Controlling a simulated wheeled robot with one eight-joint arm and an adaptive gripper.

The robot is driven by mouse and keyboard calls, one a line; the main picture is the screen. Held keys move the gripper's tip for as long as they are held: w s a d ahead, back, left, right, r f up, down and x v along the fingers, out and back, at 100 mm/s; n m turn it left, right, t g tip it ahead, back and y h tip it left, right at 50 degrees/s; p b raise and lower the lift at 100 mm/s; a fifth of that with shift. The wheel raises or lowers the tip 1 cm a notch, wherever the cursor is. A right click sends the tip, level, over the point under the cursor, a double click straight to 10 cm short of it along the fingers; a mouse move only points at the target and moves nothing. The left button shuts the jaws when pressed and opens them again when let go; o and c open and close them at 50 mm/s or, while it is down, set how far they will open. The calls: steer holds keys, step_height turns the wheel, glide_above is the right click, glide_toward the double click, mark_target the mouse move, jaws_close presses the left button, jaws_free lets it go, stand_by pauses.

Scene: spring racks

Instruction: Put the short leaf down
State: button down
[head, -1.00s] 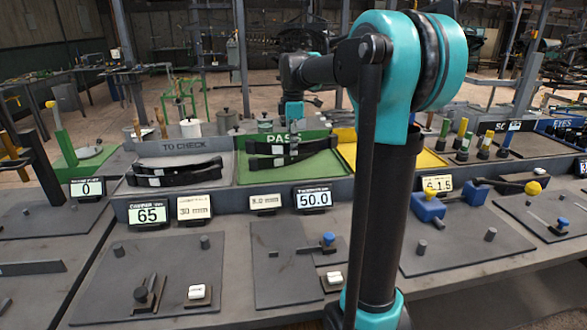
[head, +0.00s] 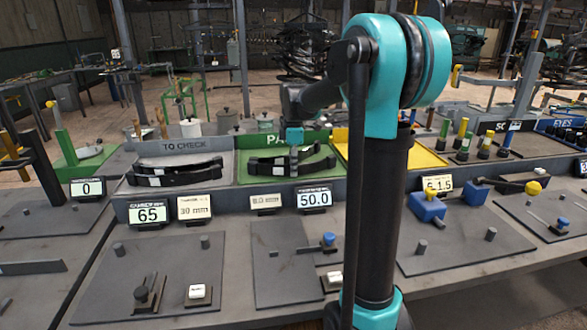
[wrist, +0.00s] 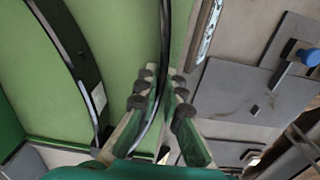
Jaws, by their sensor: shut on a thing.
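My gripper (wrist: 162,88) is shut on the short leaf (wrist: 165,50), a thin dark curved strip standing on edge between the fingers. In the head view my gripper (head: 293,150) is over the green PASS tray (head: 248,176), low near its front part. The held leaf (head: 318,166) appears low over or on the tray floor; I cannot tell if it touches. Another dark leaf (wrist: 72,45) with a white label lies on the green floor to the left in the wrist view, apart from the held one.
The grey TO CHECK tray (head: 200,146), holding dark leaves (head: 175,174), adjoins on the left. A yellow tray (head: 425,158) is on the right, partly behind my arm. Display signs (head: 314,198) line the front ledge. Green floor is bare between the two leaves.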

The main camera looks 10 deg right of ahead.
steer(key=c, duration=2.1)
jaws_free()
steer(key=shift+f, duration=0.1)
steer(key=shift+c, duration=0.2)
steer(key=o, duration=0.5)
steer(key=shift+c, duration=0.2)
step_height(320, 180, up, 12)
steer(key=shift+s, duration=0.2)
